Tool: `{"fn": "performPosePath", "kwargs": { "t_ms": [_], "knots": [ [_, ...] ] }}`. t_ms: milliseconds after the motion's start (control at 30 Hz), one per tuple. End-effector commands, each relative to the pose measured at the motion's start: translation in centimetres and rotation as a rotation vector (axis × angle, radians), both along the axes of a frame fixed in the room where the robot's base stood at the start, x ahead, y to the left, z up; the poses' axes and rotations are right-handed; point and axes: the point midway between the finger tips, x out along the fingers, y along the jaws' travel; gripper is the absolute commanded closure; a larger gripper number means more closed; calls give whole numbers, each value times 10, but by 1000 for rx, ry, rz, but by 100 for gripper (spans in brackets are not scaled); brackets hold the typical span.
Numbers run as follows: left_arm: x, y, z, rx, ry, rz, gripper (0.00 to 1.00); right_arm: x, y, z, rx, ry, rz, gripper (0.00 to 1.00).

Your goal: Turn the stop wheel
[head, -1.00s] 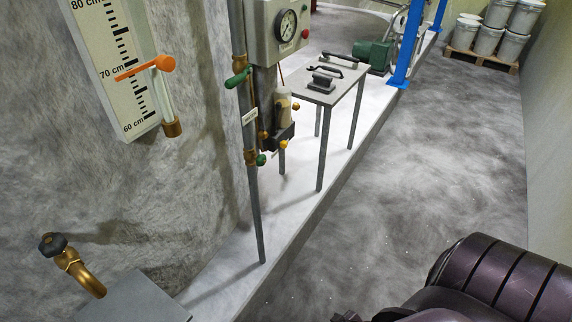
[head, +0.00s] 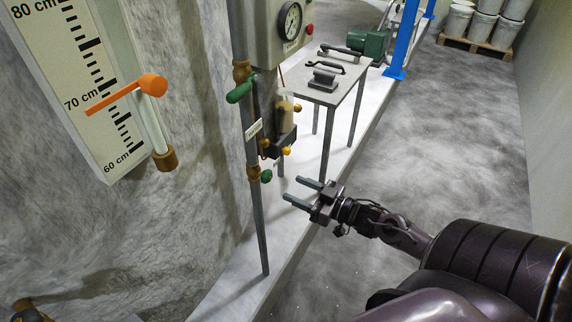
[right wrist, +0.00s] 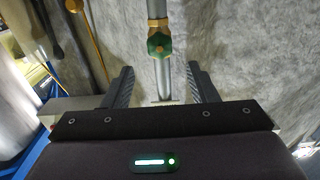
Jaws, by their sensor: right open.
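The pipe stand (head: 257,215) carries a small green wheel (head: 266,176) on a brass fitting low down. A green handle (head: 239,92) sits higher on the same pipe. I cannot tell for certain which is the stop wheel. My right gripper (head: 293,189) is open and empty, to the right of the lower green wheel and apart from it, its fingers pointing left. In the right wrist view a green wheel (right wrist: 159,45) on a brass fitting shows ahead, between and beyond the open fingers (right wrist: 160,68). My left gripper is out of view.
A scale board (head: 85,75) with an orange pointer (head: 128,92) hangs at left. Behind are a small grey table (head: 325,95), a green motor (head: 368,45) and a blue post (head: 405,45). The floor at right is clear.

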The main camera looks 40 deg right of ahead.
Motion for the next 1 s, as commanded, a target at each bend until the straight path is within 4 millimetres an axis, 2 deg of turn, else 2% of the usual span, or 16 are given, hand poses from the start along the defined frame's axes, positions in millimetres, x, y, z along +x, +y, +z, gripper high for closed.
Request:
{"fn": "performPosePath", "kwargs": {
  "t_ms": [233, 567, 633, 800, 900, 1000],
  "knots": [
    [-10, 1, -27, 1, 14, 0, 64, 31, 12, -5, -2, -3, -1, 47],
    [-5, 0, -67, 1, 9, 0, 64, 77, 32, -7, -3, -3, 0, 47],
    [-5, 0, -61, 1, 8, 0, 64, 77, 32, -1, -2, 2, -2, 54],
    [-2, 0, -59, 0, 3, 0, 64, 76, 31, -1, -2, 2, -3, 73],
    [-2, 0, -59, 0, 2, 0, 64, 76, 31, -1, -17, -5, -2, 73],
    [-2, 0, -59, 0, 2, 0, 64, 76, 31, -1, -173, -69, 0, 73]
  ]
}}
